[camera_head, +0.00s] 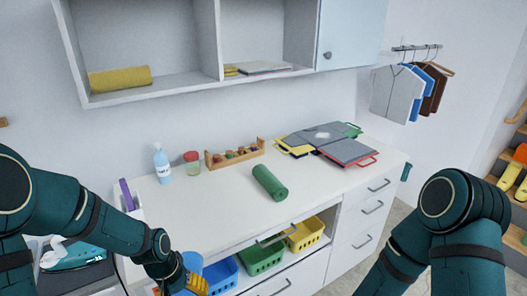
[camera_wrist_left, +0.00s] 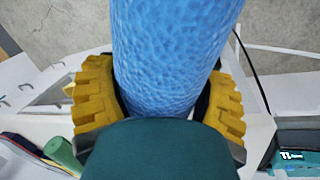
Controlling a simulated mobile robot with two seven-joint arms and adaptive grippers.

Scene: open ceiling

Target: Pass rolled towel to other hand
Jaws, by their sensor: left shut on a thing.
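A blue rolled towel (camera_wrist_left: 172,50) with a bumpy surface fills the top middle of the left wrist view. The yellow-padded fingers of my left gripper (camera_wrist_left: 160,100) are shut on it from both sides. In the head view, my left gripper (camera_head: 183,283) is at the bottom edge, left of centre, in front of the counter. Only a small piece of the blue towel (camera_head: 192,262) shows there. My right arm comes in at the lower right of the head view, but its gripper is outside the frame.
A green roll (camera_head: 270,183) lies on the white counter (camera_head: 215,200). Behind it are a bottle (camera_head: 162,164), a red-lidded jar (camera_head: 192,163), a wooden rack (camera_head: 235,153) and folded clothes (camera_head: 345,150). Blue, green (camera_head: 262,259) and yellow baskets sit below. A yellow roll (camera_head: 120,79) lies in the wall shelf.

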